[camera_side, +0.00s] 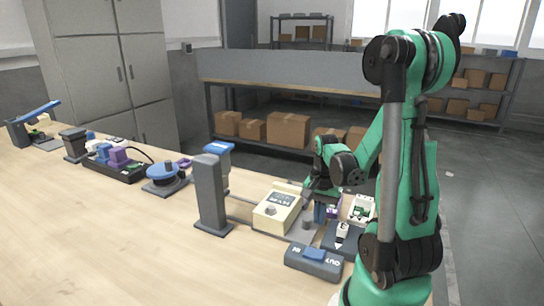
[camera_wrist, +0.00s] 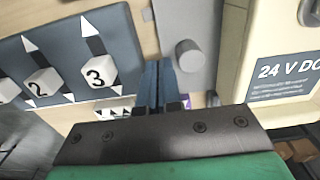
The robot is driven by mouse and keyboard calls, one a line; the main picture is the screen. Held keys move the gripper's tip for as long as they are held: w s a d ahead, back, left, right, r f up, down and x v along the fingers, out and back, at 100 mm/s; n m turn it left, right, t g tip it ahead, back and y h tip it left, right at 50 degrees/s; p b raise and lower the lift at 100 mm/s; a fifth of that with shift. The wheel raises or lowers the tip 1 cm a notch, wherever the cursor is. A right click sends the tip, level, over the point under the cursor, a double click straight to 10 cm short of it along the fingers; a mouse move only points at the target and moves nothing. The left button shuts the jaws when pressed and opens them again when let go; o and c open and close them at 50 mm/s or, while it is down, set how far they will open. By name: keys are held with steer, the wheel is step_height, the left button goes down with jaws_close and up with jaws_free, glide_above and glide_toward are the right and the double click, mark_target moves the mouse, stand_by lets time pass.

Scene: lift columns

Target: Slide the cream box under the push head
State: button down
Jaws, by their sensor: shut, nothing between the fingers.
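The cream box (camera_side: 278,210) sits on a grey base plate in the side view, with a light panel and a dark label on it. In the wrist view the cream box (camera_wrist: 290,30) fills the right edge, showing a "24 V DC" label. A dark grey column (camera_side: 211,195) with a blue-topped head (camera_side: 219,148) stands left of the box; I cannot tell for sure that this is the push head. My gripper (camera_side: 320,213) points down just right of the box, apart from it. In the wrist view my gripper (camera_wrist: 160,70) has its blue fingers together, with nothing between them.
A grey peg (camera_wrist: 188,55) stands on the plate between my fingers and the box. A panel with numbered white knobs (camera_wrist: 98,73) lies left in the wrist view. An IN/OUT switch box (camera_side: 315,262) is at the front. Other devices (camera_side: 115,160) line the bench leftward; its front left is clear.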

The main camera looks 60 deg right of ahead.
mark_target(268, 199)
steer(key=shift+f, duration=0.8)
steer(key=shift+w, duration=6.65)
steer(key=shift+s, duration=0.1)
steer(key=shift+s+r, duration=0.1)
steer(key=shift+s, duration=0.1)
steer(key=shift+r, duration=2.95)
steer(key=shift+w+a+r, duration=0.1)
steer(key=shift+a+r, duration=0.1)
steer(key=shift+a, duration=0.15)
steer(key=s+a+r+n+t, duration=0.1)
steer(key=a+r+n+t, duration=0.1)
steer(key=a+n, duration=0.7)
steer(key=a+r+n+t, duration=0.3)
steer(key=a+n+t, duration=0.2)
steer(key=a+n, duration=0.4)
steer(key=shift+s+a+r, duration=0.35)
steer(key=shift+a, duration=0.4)
